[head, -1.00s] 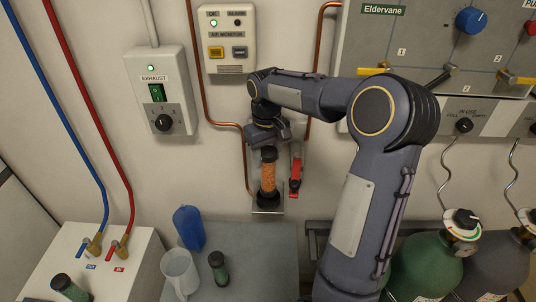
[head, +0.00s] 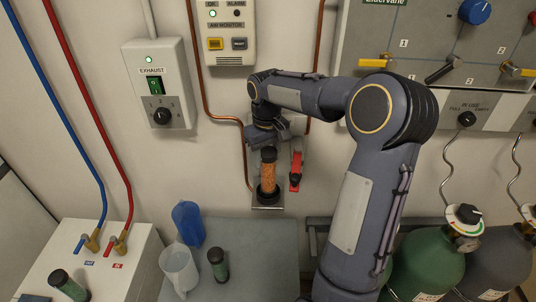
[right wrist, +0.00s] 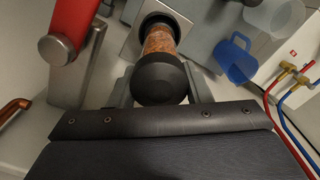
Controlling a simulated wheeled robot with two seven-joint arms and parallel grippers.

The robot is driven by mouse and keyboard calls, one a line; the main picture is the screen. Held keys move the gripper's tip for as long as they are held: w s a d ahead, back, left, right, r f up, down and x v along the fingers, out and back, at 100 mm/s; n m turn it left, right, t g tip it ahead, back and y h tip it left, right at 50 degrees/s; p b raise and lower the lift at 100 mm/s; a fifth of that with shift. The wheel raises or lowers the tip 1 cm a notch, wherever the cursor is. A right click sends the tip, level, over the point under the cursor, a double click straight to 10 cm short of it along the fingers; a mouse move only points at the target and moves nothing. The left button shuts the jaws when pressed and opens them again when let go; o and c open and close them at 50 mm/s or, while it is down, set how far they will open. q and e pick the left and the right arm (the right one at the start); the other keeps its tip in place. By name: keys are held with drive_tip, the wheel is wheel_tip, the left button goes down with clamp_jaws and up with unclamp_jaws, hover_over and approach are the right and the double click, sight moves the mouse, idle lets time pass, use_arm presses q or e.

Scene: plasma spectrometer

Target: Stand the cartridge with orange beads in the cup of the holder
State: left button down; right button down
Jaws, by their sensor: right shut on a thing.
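The cartridge with orange beads (head: 268,172) stands upright at the wall holder (head: 268,207), with its black lower end at the holder's cup. In the right wrist view the beads (right wrist: 160,42) show between the black top cap (right wrist: 160,80) and a dark ring at the holder's square plate (right wrist: 130,45). Whether the lower end is fully seated in the cup is hard to tell. My right gripper (head: 267,145) is shut on the cartridge at its top cap; its fingers (right wrist: 157,88) lie on both sides of the cap. My left gripper is out of view.
A red-handled valve (head: 296,170) sits just right of the holder. Another green cartridge (head: 68,285) is on the white box. Gas cylinders (head: 430,265) stand at right.

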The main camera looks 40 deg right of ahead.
drive_tip(key=shift+f+b, duration=0.55)
drive_tip(key=shift+f, duration=0.3)
drive_tip(key=c, duration=0.7)
unclamp_jaws()
drive_tip(key=shift+o, duration=0.2)
wheel_tip(320, 180, up, 8)
drive_tip(key=shift+s, duration=0.1)
drive_tip(key=shift+f, duration=0.1)
